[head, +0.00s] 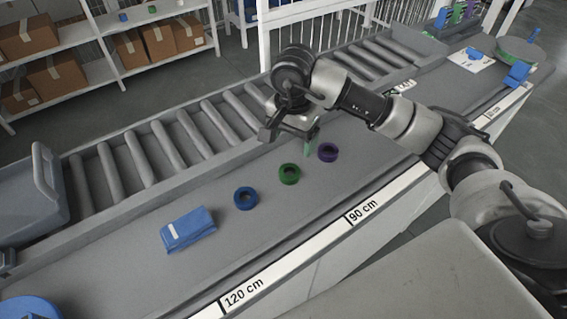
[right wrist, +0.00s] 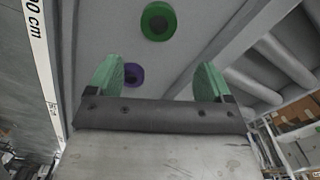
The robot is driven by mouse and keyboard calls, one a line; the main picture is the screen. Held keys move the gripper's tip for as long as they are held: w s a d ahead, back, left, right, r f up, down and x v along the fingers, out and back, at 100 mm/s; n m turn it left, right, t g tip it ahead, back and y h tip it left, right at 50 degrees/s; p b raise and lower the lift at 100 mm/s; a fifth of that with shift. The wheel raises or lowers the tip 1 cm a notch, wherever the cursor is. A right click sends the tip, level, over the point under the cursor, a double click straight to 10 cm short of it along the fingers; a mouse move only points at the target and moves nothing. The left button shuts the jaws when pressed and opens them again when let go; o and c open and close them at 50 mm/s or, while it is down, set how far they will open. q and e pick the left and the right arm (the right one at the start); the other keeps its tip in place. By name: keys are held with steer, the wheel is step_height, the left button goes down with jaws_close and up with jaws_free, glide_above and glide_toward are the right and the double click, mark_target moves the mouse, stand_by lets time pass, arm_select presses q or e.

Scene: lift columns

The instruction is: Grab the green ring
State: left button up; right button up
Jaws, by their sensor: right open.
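The green ring (head: 289,174) lies flat on the grey bench between a blue ring (head: 245,198) and a purple ring (head: 327,152). In the right wrist view the green ring (right wrist: 158,21) is at the top, beyond the fingertips, and the purple ring (right wrist: 133,74) is partly hidden behind the gripper. My right gripper (head: 306,146) is above the bench, close behind the green and purple rings in the head view. My left gripper is not in view.
The front edge carries a white measuring strip (head: 290,258). Bench surface around the rings is clear.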

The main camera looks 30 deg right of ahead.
mark_target(290, 170)
steer(key=f, duration=0.3)
steer(key=shift+s+f, duration=0.25)
steer(key=shift+s, duration=0.1)
steer(key=shift+a+f, duration=0.1)
steer(key=shift+f, duration=0.15)
steer(key=shift+a+f+p, duration=0.1)
steer(key=shift+f+p, duration=0.3)
steer(key=f, duration=0.2)
steer(key=f+p, duration=0.1)
steer(key=shift+s+a+f, duration=0.15)
steer(key=shift+a+f, duration=0.1)
steer(key=shift+f, duration=0.45)
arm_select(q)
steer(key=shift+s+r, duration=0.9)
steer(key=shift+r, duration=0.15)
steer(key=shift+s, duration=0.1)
arm_select(e)
steer(key=shift+c, duration=0.2)
steer(key=c, duration=0.4)
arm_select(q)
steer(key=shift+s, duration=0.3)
arm_select(e)
steer(key=c, duration=0.6)
